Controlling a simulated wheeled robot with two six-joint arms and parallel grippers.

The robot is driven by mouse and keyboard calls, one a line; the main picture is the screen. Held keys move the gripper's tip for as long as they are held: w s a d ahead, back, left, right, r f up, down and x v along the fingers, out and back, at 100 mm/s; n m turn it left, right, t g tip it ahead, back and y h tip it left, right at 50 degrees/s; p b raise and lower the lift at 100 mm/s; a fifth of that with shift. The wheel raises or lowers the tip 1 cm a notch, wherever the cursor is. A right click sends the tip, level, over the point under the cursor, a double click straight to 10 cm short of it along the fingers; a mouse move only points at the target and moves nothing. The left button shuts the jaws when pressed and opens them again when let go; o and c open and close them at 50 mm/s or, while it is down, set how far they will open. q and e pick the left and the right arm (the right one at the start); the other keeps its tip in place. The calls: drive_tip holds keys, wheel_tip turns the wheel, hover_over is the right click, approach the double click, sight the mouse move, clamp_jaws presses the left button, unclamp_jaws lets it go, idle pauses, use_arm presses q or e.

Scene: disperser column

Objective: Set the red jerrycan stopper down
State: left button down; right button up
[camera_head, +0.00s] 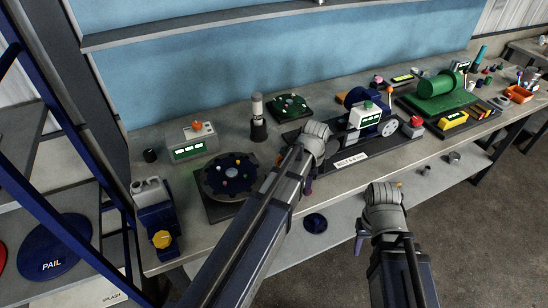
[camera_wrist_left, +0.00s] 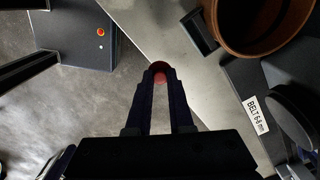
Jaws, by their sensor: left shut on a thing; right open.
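The red stopper (camera_wrist_left: 160,79) shows in the left wrist view as a small round red piece between the fingertips. My left gripper (camera_wrist_left: 160,70) is shut on it, close to the diagonal front edge of the workbench; its height over the bench is unclear. In the head view my left gripper (camera_head: 308,188) points down beside the front edge, mostly hidden by its own wrist, and the stopper cannot be made out there. My right gripper (camera_head: 361,240) is open in front of the bench, mostly hidden by its wrist, with nothing seen in it.
The grey workbench (camera_head: 222,235) has a bare strip along its front. A belt machine (camera_head: 364,116) is behind the gripper. A brown round vessel (camera_wrist_left: 262,25) is near the left gripper.

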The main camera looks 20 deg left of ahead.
use_arm(q)
wheel_tip(320, 180, up, 5)
drive_tip(key=p, duration=0.4)
drive_tip(key=shift+f, duration=0.25)
use_arm(e)
wheel_tip(320, 180, up, 4)
drive_tip(key=shift+r, duration=0.2)
